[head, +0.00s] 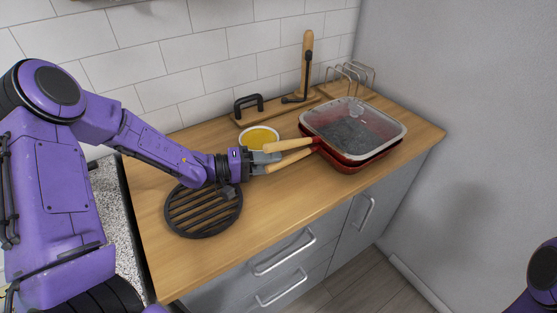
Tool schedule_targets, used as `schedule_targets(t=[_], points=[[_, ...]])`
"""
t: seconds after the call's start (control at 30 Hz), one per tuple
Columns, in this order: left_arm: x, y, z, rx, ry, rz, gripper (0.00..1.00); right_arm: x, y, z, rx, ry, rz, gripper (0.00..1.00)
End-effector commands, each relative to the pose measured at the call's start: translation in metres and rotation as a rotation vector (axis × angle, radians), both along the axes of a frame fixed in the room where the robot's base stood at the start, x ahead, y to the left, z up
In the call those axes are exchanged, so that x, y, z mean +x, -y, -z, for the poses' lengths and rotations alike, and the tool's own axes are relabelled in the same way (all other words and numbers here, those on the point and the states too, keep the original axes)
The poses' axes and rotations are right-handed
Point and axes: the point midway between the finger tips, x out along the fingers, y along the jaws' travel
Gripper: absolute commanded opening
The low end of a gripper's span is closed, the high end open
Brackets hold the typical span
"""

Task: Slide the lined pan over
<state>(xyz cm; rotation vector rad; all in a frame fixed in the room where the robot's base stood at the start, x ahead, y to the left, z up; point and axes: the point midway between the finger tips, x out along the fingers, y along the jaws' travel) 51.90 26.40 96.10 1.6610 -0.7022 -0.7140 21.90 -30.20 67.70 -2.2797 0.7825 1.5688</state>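Two light wooden handles (289,145) point left from the pans, one above the other in the picture. My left gripper (270,158) is at the left ends of these handles, its grey fingers overlapping them. Whether the fingers are closed on a handle is not clear. My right gripper is out of view; only a bit of purple arm shows at the lower right.
A round black slatted trivet (204,211) lies below my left forearm. A bowl of yellow contents (259,138) stands behind the gripper. A board with a black handle (249,106), a wooden upright (307,62) and a wire rack (351,76) line the back. The front counter (270,205) is clear.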

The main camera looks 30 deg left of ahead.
Motion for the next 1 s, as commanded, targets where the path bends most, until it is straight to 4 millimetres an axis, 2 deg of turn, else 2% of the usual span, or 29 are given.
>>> schedule_targets(t=[0.23,0.57,0.6,0.7,1.0], points=[[0.019,0.023,0.003,-0.001,-0.001,-0.001,0.38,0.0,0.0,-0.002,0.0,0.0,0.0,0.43],[0.022,0.027,0.003,-0.001,0.001,-0.002,0.38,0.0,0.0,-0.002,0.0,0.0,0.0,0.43],[0.022,0.027,0.003,-0.001,0.001,-0.002,0.31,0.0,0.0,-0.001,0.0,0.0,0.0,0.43],[0.022,0.027,0.003,-0.002,0.0,-0.002,0.0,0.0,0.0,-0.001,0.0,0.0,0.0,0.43],[0.024,0.022,0.002,-0.001,0.001,-0.003,0.0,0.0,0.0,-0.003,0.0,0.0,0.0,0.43]])
